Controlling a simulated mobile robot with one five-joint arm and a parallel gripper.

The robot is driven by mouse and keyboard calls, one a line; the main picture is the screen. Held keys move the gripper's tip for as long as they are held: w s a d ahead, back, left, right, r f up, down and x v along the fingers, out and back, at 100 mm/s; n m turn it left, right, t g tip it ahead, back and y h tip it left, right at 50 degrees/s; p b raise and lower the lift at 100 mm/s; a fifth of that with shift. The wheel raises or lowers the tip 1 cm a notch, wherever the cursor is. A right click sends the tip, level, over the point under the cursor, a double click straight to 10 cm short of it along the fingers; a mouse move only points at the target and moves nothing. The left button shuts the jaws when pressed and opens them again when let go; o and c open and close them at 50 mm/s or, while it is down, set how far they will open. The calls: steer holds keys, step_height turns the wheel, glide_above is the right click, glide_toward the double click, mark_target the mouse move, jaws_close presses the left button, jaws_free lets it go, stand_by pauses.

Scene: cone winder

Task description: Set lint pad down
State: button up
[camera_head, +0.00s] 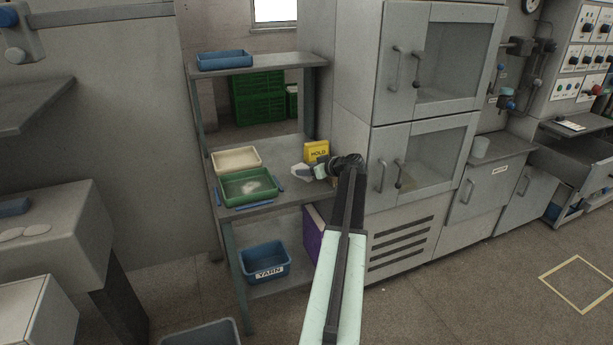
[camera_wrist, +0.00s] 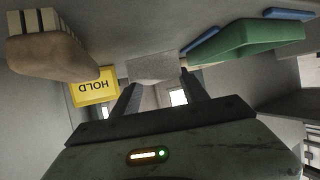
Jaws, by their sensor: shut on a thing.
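The lint pad, a pale grey-white block, is held between the fingertips of my gripper; it shows in the wrist view (camera_wrist: 153,67) and as a small whitish shape in the head view (camera_head: 299,173). My gripper (camera_wrist: 160,85) is shut on it. In the head view my gripper (camera_head: 309,173) is over the right part of the metal shelf table (camera_head: 284,199), right of the green tray (camera_head: 232,202) and in front of the yellow HOLD box (camera_head: 316,151). I cannot tell whether the pad touches the shelf. The wrist picture is upside down.
The green tray holds something whitish; blue strips lie along its edges. A cream tray (camera_head: 236,158) stands behind it. A tan slotted object (camera_wrist: 50,50) is close at left in the wrist view. A steel cabinet (camera_head: 352,105) bounds the shelf's right. A blue YARN bin (camera_head: 265,261) sits below.

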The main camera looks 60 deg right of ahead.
steer(key=shift+w+d+f, duration=0.1)
steer(key=shift+w+d, duration=0.55)
steer(key=shift+w, duration=0.15)
step_height(320, 180, down, 4)
steer(key=b, duration=0.4)
steer(key=shift+r, duration=0.25)
steer(key=shift+f, duration=0.2)
steer(key=o, duration=1.3)
steer(key=shift+r, duration=0.2)
